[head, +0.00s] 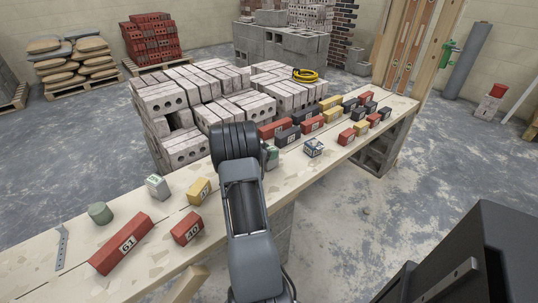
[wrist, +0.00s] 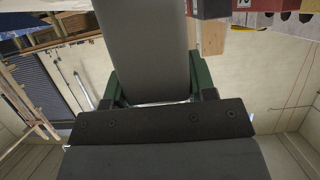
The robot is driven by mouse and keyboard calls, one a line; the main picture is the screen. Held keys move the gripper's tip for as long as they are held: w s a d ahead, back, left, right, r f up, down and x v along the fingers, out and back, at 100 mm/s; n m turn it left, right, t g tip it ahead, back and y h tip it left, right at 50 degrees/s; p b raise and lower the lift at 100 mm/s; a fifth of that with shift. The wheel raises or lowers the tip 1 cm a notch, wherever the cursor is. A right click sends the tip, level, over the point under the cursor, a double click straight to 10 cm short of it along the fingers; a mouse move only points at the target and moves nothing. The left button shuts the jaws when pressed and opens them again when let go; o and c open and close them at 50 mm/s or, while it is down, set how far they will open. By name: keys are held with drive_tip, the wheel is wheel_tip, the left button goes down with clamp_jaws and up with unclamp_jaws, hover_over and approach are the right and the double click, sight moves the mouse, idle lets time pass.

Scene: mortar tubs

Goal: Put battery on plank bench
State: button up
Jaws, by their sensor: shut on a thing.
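My gripper (wrist: 156,98) shows in the wrist view with two green fingers, shut on a plain grey thing (wrist: 146,40) that I take to be the battery. It fills the upper middle of that view, and no label shows on it.
On the bench are a green cylinder (head: 100,212), a pale cube (head: 157,187), a yellow block (head: 198,191), two red blocks (head: 122,245) (head: 187,228) and a cube (head: 313,147). Several coloured blocks crowd its far end. Stacked bricks (head: 185,150) stand behind. Bare board shows at the near left.

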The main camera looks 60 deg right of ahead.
drive_tip(key=shift+f, duration=0.3)
drive_tip(key=o, duration=1.2)
